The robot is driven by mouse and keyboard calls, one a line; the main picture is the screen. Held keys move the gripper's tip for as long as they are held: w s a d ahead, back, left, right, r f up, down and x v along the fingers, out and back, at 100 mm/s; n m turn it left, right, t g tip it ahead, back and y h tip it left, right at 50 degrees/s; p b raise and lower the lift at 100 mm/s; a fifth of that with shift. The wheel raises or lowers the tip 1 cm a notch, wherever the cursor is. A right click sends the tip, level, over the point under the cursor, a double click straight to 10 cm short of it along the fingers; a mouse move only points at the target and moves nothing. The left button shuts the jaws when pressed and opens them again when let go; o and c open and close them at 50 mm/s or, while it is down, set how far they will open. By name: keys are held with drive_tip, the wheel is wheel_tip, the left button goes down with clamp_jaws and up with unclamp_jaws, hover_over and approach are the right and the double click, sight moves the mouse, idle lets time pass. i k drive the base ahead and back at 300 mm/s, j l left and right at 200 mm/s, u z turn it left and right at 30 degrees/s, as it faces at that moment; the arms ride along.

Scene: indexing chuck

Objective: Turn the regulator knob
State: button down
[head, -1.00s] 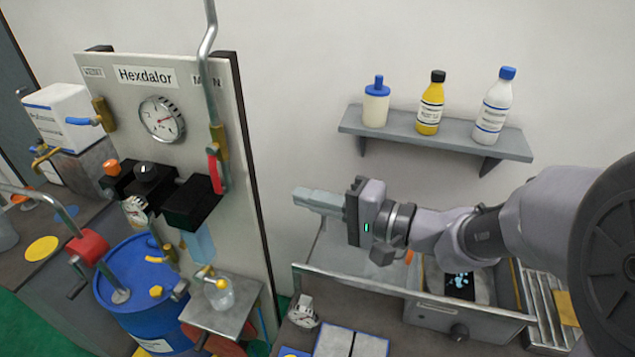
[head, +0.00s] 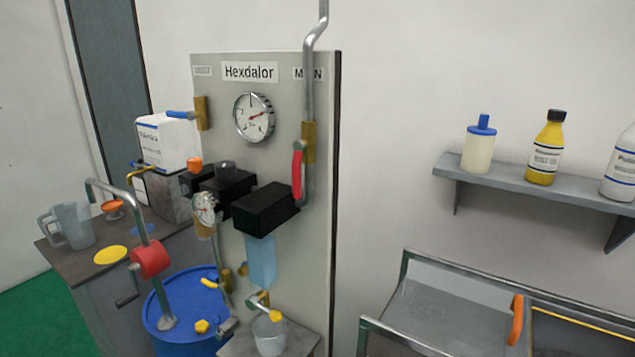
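The grey Hexdalor panel (head: 323,120) stands left of centre in the head view. On its front are black blocks. A dark round knob (head: 226,168) sits on top of the middle block, and an orange knob (head: 194,164) is at its upper left. I cannot tell for certain which is the regulator knob; the dark one is above a small gauge (head: 204,208). A larger round dial (head: 254,118) is higher on the panel. My gripper and arm are not in view.
A red-handled valve (head: 297,174) is on the pipe at the panel's right. A blue drum (head: 190,310) with a red crank pump (head: 150,258) stands in front at left. A shelf with bottles (head: 545,188) and a metal-framed bench (head: 460,310) are at right.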

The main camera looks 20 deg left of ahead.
sight(225, 169)
drive_tip(key=u, duration=1.65)
